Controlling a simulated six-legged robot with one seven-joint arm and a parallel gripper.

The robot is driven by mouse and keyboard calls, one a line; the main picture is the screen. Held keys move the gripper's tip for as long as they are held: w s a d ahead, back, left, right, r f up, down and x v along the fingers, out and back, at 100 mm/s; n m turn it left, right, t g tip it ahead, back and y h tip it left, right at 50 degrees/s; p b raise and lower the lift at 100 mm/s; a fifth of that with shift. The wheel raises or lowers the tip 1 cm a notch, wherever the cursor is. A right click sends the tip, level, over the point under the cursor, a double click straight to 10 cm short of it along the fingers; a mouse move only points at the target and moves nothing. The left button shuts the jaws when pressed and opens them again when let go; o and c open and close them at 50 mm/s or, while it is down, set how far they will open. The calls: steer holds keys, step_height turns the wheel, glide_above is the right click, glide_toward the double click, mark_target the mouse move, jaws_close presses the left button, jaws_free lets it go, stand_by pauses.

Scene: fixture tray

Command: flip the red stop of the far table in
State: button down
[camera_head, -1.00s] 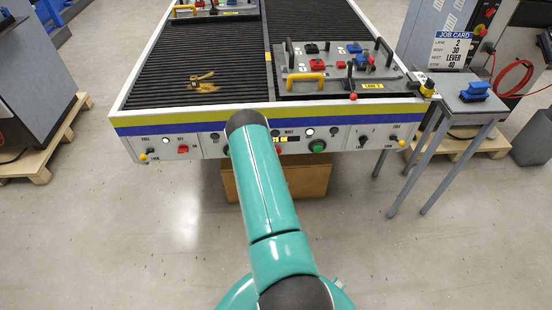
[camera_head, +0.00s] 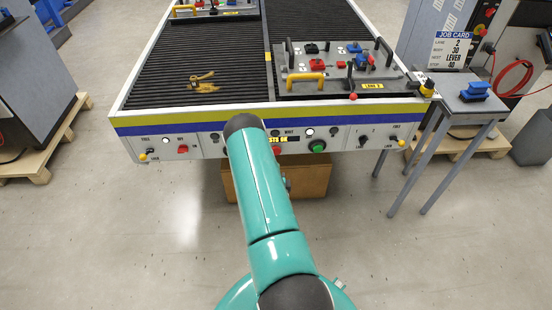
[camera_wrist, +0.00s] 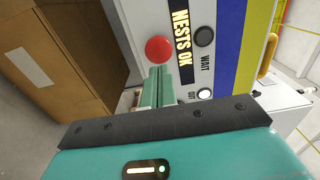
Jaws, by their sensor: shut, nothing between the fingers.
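The near-right fixture tray (camera_head: 335,88) lies on the dark roller bed and carries red parts (camera_head: 317,64), blue parts and black parts. A far tray (camera_head: 238,12) at the top left is cut off by the picture edge. I cannot tell which part is the red stop. In the wrist view my gripper (camera_wrist: 158,86) is shut and empty, its fingertips close to the front panel, just below a round red button (camera_wrist: 158,49). Contact cannot be made out. In the head view my arm hides the gripper.
The panel has a "NESTS OK" display (camera_head: 284,139), a green button (camera_head: 317,146) and several switches. A cardboard box (camera_head: 308,180) stands under the table. A small grey side table (camera_head: 462,102) with a blue part stands at right. A job card (camera_head: 452,50) hangs behind it.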

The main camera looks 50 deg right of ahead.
mark_target(275, 152)
steer(key=x, duration=0.6)
steer(key=shift+w+d, duration=0.15)
steer(key=shift+w, duration=0.05)
steer(key=shift+d, duration=0.1)
